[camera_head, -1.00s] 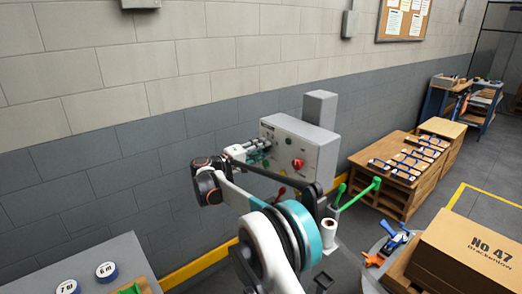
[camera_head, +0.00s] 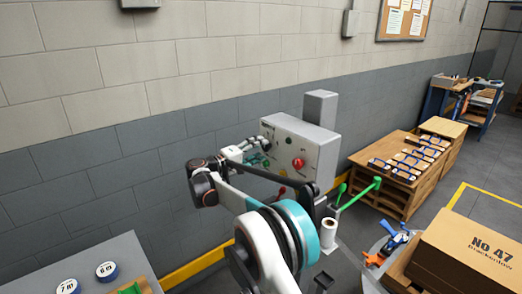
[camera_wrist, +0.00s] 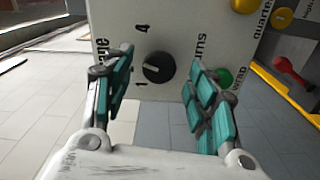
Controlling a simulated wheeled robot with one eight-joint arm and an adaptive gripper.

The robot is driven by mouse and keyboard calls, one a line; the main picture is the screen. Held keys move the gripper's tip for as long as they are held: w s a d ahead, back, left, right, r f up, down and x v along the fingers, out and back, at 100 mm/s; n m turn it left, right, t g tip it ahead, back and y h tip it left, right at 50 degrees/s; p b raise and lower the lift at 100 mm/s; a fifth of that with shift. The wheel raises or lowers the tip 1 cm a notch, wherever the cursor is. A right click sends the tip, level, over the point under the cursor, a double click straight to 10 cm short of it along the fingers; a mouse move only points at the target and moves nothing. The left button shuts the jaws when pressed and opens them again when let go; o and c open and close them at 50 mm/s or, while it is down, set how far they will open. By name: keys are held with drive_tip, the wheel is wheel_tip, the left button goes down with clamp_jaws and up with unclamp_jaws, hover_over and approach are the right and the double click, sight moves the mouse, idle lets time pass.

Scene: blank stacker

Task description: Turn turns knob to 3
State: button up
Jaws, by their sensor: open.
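The black turns knob (camera_wrist: 158,68) sits on the light panel of the machine, with a pale pointer mark facing roughly left in the wrist view. The labels "1", "4" and part of "turns" are printed around it. My gripper (camera_wrist: 164,90) is open, with one teal-padded finger on each side of the knob in that view. The fingers look apart from the knob; the exact depth gap is hard to tell. In the head view my gripper (camera_head: 257,158) is at the left side of the grey machine box (camera_head: 320,145), and the knob cannot be made out there.
A red knob (camera_head: 298,163) is on the box's front face. In the wrist view a green button (camera_wrist: 223,77) is close to the right finger, and a yellow button (camera_wrist: 245,5) is above.

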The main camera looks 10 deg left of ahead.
drive_tip(key=v, duration=1)
drive_tip(key=shift+s+a, duration=0.15)
